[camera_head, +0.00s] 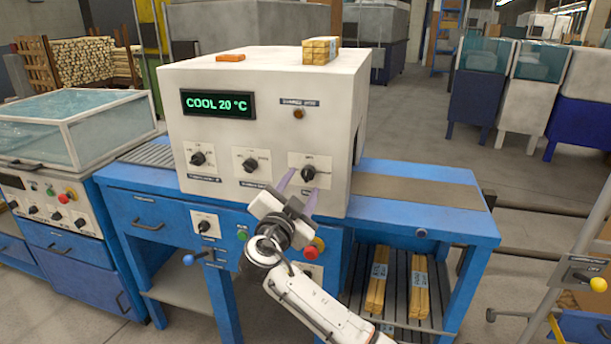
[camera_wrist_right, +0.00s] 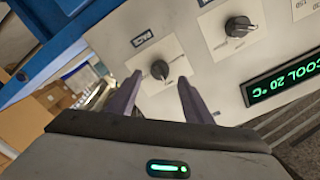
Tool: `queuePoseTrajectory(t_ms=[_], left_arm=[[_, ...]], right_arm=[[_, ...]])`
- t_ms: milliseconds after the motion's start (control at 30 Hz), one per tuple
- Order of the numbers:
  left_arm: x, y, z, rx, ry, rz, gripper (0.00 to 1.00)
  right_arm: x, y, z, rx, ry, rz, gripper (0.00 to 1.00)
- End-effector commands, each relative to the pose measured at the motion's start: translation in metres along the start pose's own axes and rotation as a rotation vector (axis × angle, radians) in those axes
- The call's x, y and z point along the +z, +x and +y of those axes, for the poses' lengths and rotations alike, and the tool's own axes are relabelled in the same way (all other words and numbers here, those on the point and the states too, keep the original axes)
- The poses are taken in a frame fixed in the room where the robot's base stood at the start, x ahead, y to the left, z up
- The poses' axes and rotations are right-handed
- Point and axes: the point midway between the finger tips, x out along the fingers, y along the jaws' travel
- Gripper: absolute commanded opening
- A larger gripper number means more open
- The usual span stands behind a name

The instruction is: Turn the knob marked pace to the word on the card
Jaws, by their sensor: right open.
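The knob marked pace (camera_head: 308,174) is the dark right-hand knob on the front of the white machine. In the right wrist view the knob (camera_wrist_right: 160,70) sits on a white plate, with a small label beside it that seems to read PACE. Words around the dial are too small to read. My right gripper (camera_head: 298,190) is open and empty, its purple fingers pointing at this knob. In the right wrist view the fingers lie to either side of the knob, apparently short of it. I cannot make out a card with a readable word. My left gripper is not in view.
Two similar knobs, a middle one (camera_head: 250,165) and a left one (camera_head: 198,158), share the panel. A display (camera_head: 217,104) reads COOL 20 °C. A red button (camera_head: 313,247) is close to my right wrist. A blue bench (camera_head: 430,205) carries the machine.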

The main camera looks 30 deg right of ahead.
Motion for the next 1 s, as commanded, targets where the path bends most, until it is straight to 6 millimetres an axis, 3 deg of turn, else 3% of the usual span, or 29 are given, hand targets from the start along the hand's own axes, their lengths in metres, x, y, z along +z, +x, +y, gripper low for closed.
queuePoseTrajectory(t_ms=[100, 300, 633, 867, 1000], left_arm=[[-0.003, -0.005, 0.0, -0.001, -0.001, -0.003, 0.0], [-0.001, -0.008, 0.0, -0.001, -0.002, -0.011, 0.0], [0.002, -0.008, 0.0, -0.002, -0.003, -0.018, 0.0], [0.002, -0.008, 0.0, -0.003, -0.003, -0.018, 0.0], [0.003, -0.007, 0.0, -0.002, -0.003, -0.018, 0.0]], right_arm=[[-0.002, 0.021, -0.001, 0.001, -0.002, 0.002, 0.46], [0.0, 0.04, 0.0, 0.0, -0.003, -0.002, 0.46], [0.001, 0.044, 0.001, 0.0, -0.001, -0.003, 0.46], [0.001, 0.043, 0.001, 0.0, -0.001, -0.003, 0.07], [0.002, 0.043, 0.001, 0.0, -0.004, -0.003, 0.05]])
